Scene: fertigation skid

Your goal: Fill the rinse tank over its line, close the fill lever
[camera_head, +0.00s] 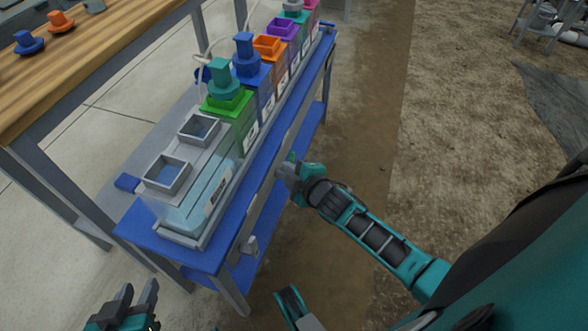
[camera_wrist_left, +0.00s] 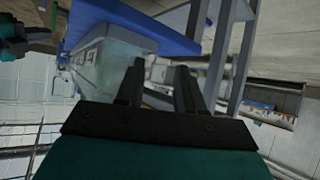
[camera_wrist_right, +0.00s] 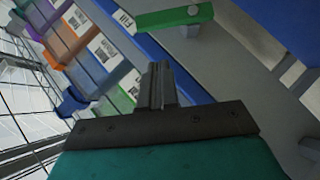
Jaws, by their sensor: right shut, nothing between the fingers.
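The clear rinse tank (camera_head: 215,178) stands at the near end of the blue-topped skid, with pale blue water inside and two square grey openings on top. Its line cannot be made out. A green lever (camera_wrist_right: 175,20) with a pale round pivot sits beside a FILL label in the right wrist view. My right gripper (camera_head: 285,172) is shut and empty, just off the skid's front side. In the right wrist view its fingertips (camera_wrist_right: 158,66) are apart from the green lever. My left gripper (camera_head: 137,290) is open and empty, low in front of the skid's near end.
A row of coloured tanks with caps and funnels runs back from a green-topped tank (camera_head: 229,103). A blue handle (camera_head: 127,184) sticks out left of the rinse tank. A wooden-topped table (camera_head: 95,50) stands left. Open floor (camera_head: 450,150) lies right.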

